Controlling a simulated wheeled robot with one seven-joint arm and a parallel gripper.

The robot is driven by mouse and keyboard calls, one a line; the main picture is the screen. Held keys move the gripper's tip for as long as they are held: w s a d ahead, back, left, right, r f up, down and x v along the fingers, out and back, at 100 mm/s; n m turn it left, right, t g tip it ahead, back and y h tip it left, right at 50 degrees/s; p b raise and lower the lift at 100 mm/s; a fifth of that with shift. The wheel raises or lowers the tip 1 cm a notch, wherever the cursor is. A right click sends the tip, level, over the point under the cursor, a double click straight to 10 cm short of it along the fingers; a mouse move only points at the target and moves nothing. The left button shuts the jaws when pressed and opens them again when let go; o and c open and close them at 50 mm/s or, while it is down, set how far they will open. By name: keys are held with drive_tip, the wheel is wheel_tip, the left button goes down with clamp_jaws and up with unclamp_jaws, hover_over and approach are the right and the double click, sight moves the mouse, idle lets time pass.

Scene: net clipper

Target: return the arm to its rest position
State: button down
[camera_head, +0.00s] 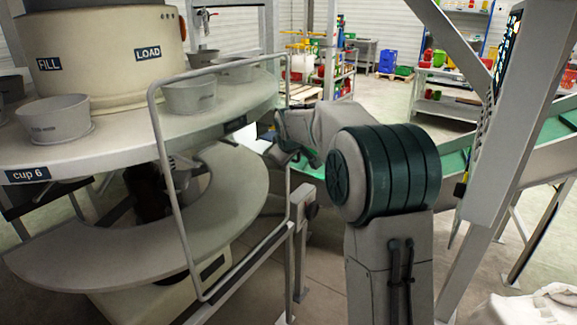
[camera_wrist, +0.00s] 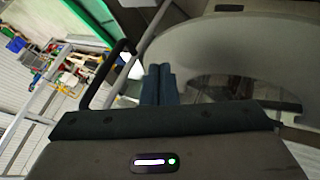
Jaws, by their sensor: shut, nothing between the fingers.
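My gripper (camera_wrist: 160,71) shows in the wrist view as two dark fingers lying side by side, shut with nothing between them. Beyond the fingers is the pale curved tray (camera_wrist: 205,50) of the round machine. In the head view my arm (camera_head: 391,172) rises at the right of centre, bends at a dark green ringed joint and reaches away to the left. Its far end is close to the right side of the metal guard rail (camera_head: 160,125). I cannot make out the fingers in the head view.
The round table (camera_head: 120,150) carries several grey cups (camera_head: 54,119) and a cream drum marked FILL and LOAD. The curved tray (camera_head: 225,205) sits below it. A green conveyor (camera_head: 455,163) and a slanted grey post (camera_head: 510,120) stand right. White cloth (camera_head: 540,308) lies at lower right.

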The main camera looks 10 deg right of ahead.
drive_tip(key=s+f+m+g, duration=0.1)
drive_tip(key=s+f+m, duration=0.1)
drive_tip(key=s, duration=1.2)
drive_tip(key=s+f+m+g+p, duration=0.1)
drive_tip(key=s+m+g, duration=0.1)
drive_tip(key=s, duration=1.2)
drive_tip(key=s+f+m+g, duration=0.2)
drive_tip(key=s+m, duration=0.2)
drive_tip(key=s, duration=0.9)
drive_tip(key=shift+s+f+y, duration=0.3)
drive_tip(key=shift+s, duration=0.1)
drive_tip(key=shift+a, duration=0.25)
